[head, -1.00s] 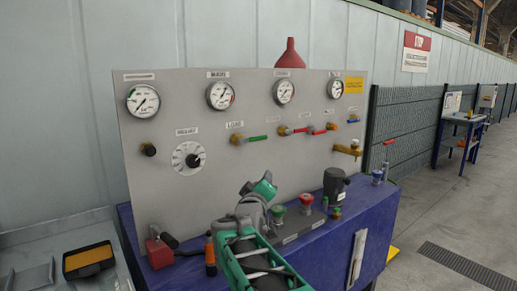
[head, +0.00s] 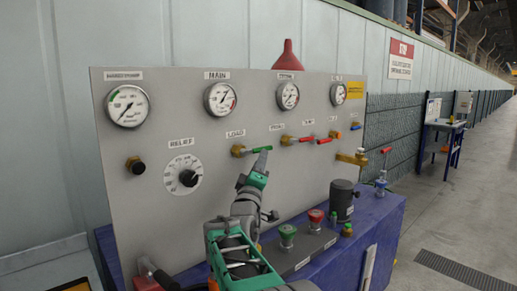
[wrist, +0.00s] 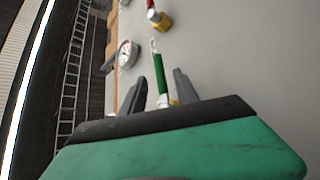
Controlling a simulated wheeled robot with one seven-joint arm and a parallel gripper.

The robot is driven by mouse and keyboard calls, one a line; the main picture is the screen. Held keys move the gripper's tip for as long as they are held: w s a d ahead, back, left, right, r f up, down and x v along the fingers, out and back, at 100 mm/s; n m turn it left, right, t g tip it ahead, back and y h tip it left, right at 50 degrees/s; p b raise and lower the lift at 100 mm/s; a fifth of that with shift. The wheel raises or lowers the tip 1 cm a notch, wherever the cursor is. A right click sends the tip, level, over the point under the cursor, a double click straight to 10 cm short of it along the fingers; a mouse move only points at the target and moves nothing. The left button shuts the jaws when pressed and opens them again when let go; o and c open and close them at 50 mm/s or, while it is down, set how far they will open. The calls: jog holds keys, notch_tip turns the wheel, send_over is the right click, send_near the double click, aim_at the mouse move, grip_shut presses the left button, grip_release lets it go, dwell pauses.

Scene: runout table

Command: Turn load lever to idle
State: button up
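The load lever (head: 261,149) has a green handle on a brass valve under the LOAD label (head: 235,134). Its handle points right, roughly level, along the grey panel. My gripper (head: 260,162) is at the handle from the front and hides part of it in the head view. In the wrist view my gripper (wrist: 159,86) is open, with a dark finger on each side of the green handle (wrist: 160,73). A gap shows between the handle and each finger. The brass body is partly hidden behind the right finger.
Red-handled valves (head: 302,140) sit just right of the load lever. A brass tap (head: 352,158) sticks out lower right. The relief dial (head: 185,175) is at lower left. Green and red buttons (head: 315,216) and a dark cylinder (head: 341,197) stand on the blue bench below.

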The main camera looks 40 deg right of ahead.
jog(key=p+x, duration=0.1)
jog(key=x, duration=0.5)
jog(key=shift+w+d+r, duration=0.15)
jog(key=shift+w+d, duration=0.05)
jog(key=shift+d, duration=0.05)
jog(key=shift+c, duration=0.3)
grip_shut()
dwell(0.7)
